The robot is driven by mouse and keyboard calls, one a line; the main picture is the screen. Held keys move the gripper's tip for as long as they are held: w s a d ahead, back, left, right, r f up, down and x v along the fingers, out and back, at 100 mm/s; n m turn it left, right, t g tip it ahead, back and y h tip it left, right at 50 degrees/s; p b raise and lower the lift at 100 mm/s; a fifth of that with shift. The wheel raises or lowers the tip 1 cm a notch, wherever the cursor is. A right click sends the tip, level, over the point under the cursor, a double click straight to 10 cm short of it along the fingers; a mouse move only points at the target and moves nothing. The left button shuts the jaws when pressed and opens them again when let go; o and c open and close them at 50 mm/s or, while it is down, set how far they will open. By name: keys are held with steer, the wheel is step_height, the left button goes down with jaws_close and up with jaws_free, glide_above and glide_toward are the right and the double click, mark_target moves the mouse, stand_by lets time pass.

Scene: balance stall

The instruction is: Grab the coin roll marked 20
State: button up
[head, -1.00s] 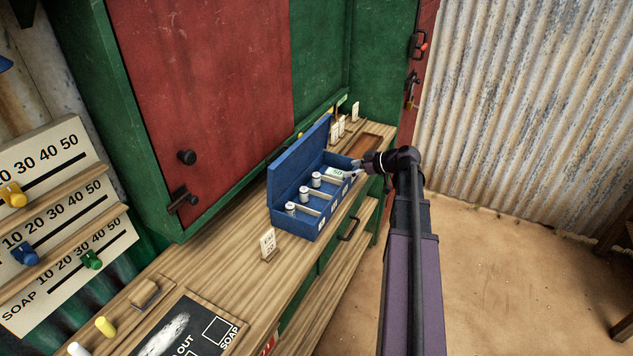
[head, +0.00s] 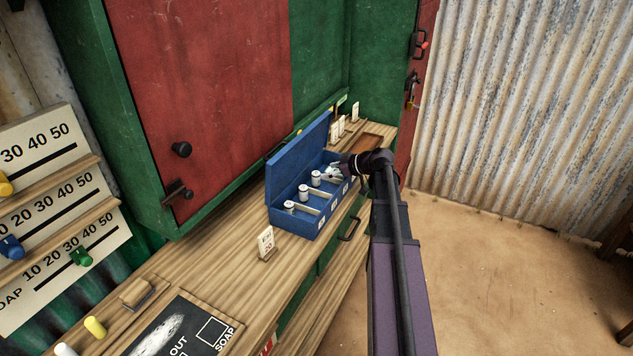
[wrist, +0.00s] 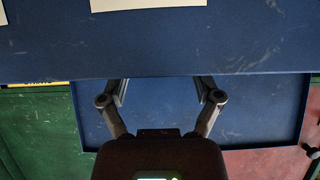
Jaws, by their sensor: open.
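The blue box (head: 282,229) stands open on the counter, its lid raised at the back. White labels (wrist: 147,4) show at the top edge there.
A small card (head: 266,244) stands on the counter in front of the box. More cards (head: 340,127) and a brown tray (head: 368,142) are beyond it. The green and red cabinet rises behind. A black soap board (head: 172,330) lies at the near end.

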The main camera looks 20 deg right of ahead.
mark_target(317, 173)
steer(key=shift+w, duration=0.1)
steer(key=b+x, duration=0.2)
steer(key=x, duration=0.2)
steer(key=shift+w+f, duration=0.1)
steer(key=shift+f, duration=0.1)
steer(key=shift+w+a+f+b, duration=0.1)
steer(key=shift+w+a+b, duration=0.15)
steer(key=shift+w+b, duration=0.05)
stand_by(0.3)
jaws_close()
